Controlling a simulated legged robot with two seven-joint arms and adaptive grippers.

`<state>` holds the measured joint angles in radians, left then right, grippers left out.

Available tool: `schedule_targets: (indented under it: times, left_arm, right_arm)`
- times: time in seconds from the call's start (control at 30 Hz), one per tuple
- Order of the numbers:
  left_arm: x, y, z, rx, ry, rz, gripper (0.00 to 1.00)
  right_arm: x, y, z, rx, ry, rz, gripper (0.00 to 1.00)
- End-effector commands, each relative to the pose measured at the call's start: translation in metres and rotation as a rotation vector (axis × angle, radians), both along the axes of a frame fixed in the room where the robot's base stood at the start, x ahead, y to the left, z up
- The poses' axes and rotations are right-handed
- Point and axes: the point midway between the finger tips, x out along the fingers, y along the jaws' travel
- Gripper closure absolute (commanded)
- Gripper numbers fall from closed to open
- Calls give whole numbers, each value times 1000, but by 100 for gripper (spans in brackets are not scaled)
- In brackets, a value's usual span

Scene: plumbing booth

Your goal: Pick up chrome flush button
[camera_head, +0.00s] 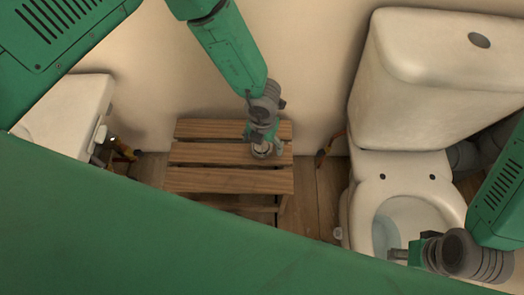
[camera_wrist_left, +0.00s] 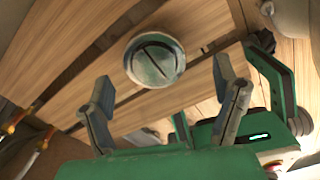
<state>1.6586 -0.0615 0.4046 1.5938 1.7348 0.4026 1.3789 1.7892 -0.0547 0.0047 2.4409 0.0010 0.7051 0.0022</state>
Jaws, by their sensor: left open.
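The chrome flush button (camera_head: 261,152) is on the slatted wooden bench (camera_head: 228,180), below my left gripper (camera_head: 264,138). In the left wrist view the button (camera_wrist_left: 154,58) is round and shiny, with a dark line across its face. The two fingers of my left gripper (camera_wrist_left: 163,78) are spread wide on either side of it in that picture, apart from it and with nothing held. My right gripper (camera_head: 397,254) is over the toilet bowl at the lower right; its finger opening is not clear.
The toilet (camera_head: 408,185) with its cistern (camera_head: 440,80) stands to the right; a dark oval (camera_head: 479,40) shows on the lid. A white basin (camera_head: 68,115) is at the left. Tools with orange handles (camera_head: 325,152) lie between bench and toilet. Wooden floor shows there.

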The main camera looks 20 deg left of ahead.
Motion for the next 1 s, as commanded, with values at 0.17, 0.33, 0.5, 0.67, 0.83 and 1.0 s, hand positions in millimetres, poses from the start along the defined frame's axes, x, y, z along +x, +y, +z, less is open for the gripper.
schedule_targets:
  times: [0.17, 0.33, 0.5, 0.67, 0.83, 1.0]
  left_arm:
    - [2, 1, -11, 1, -1, 0, 18]
    - [5, 4, -37, 1, 0, 0, 18]
    - [5, 5, -55, 2, -1, -2, 18]
    - [5, 5, -54, 1, -2, -1, 18]
    - [5, 5, -53, 1, -1, -1, 61]
    - [5, 4, -53, 1, -1, -1, 80]
  right_arm:
    - [0, 0, -6, 0, 0, 0, 60]
    - [0, 0, -24, 0, 0, 0, 60]
    - [0, 0, -32, 0, 0, 0, 60]
    - [0, 0, -30, 0, 0, 0, 60]
    - [0, 0, -30, 0, 0, 0, 60]
    - [0, 0, -30, 0, 0, 0, 60]
